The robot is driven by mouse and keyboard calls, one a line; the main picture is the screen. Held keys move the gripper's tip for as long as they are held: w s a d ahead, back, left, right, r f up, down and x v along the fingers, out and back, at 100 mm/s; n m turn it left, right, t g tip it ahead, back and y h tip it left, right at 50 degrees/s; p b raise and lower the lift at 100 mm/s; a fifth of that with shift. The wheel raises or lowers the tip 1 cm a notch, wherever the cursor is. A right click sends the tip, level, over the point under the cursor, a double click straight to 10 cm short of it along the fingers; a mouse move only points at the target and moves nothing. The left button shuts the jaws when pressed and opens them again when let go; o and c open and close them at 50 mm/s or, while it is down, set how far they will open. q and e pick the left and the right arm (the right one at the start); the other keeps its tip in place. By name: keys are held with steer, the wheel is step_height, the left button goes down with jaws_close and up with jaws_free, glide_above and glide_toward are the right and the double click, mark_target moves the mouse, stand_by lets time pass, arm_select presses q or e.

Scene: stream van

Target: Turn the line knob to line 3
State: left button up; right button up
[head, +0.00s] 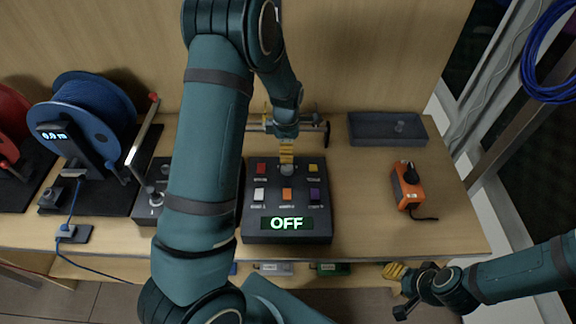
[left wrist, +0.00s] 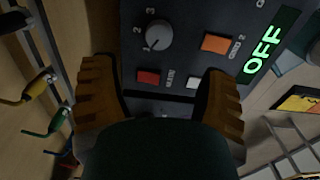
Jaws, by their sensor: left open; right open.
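The control box (head: 249,225) stands on the bench, its display (head: 287,223) reading OFF. The round grey line knob (left wrist: 158,34) is in its top row between a red button (head: 261,170) and a yellow button (head: 313,170). Digits 1, 2 and 3 sit around it in the left wrist view; its light mark seems to point at 1. My left gripper (head: 286,152) hangs over the knob, which partly shows below the fingers in the head view. In the left wrist view its fingers (left wrist: 158,85) are apart and empty. My right gripper (head: 395,290) is open and empty by the front edge.
A blue cable reel (head: 95,105) and a red one (head: 12,115) stand at left. My left arm hides part of a smaller dark box (head: 152,203). A grey tray (head: 385,128) and an orange device (head: 406,187) lie at right. Bench between box and device is clear.

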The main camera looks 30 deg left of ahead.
mark_target(287, 167)
arm_select(q)
step_height(287, 167, down, 10)
steer(key=shift+w+r, duration=0.1)
stand_by(0.4)
steer(key=c, duration=1.2)
